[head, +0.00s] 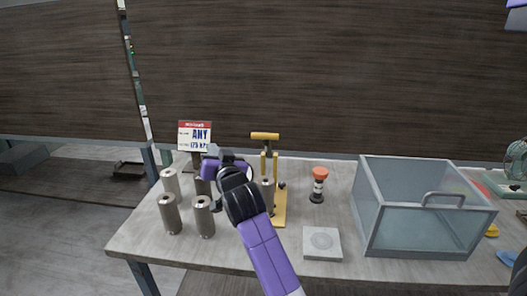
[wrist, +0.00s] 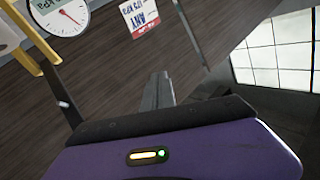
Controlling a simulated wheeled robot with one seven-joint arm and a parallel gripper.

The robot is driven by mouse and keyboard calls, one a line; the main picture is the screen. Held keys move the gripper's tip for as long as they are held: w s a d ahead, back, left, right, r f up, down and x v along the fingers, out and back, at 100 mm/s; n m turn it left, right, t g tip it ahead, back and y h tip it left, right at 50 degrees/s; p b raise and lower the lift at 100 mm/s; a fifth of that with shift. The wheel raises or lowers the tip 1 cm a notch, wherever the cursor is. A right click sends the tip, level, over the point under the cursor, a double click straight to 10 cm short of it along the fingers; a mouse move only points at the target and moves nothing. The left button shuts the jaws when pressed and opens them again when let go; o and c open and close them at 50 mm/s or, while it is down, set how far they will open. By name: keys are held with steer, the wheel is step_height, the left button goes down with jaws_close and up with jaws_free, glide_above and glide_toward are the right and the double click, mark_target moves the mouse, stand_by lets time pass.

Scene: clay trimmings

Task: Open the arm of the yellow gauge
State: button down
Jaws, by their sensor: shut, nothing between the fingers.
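The yellow gauge (head: 281,207) stands on the table in the head view, with an upright yellow frame and a T-shaped yellow bar (head: 265,135) on top. A metal cylinder (head: 268,194) is at its frame. In the wrist view its yellow frame (wrist: 43,62) is at the left edge, next to a round white dial (wrist: 58,14) with a red needle. My gripper (head: 224,154) is left of the gauge, in front of the sign, and my arm hides part of the gauge. In the wrist view my gripper (wrist: 160,88) is shut and empty, apart from the yellow frame.
Several metal cylinders (head: 203,218) stand at the left. A sign (head: 195,135) reading "ANY" stands behind them. Right of the gauge are a red-topped black device (head: 319,187), a square grey plate (head: 322,255) and a large clear box (head: 405,244) with a handle.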

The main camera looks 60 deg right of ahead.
steer(key=w+a+t+y, duration=0.2)
steer(key=a+t, duration=0.2)
steer(key=a, duration=0.2)
steer(key=m+g+h+b, duration=0.2)
steer(key=m+g+h, duration=0.7)
steer(key=m+h, duration=0.85)
glide_toward(264, 139)
steer(key=d+r+m+y+p, duration=0.1)
steer(key=r, duration=0.1)
steer(key=d+r+m+y+p, duration=0.1)
steer(key=w+d+r+m+y+p, duration=0.1)
steer(key=r+p, duration=0.1)
steer(key=shift+d+r, duration=0.35)
steer(key=x, duration=0.7)
steer(key=r+x, duration=0.1)
steer(key=x, duration=0.2)
steer(key=shift+a+r, duration=0.1)
steer(key=shift+a, duration=0.15)
steer(key=shift+s, duration=0.1)
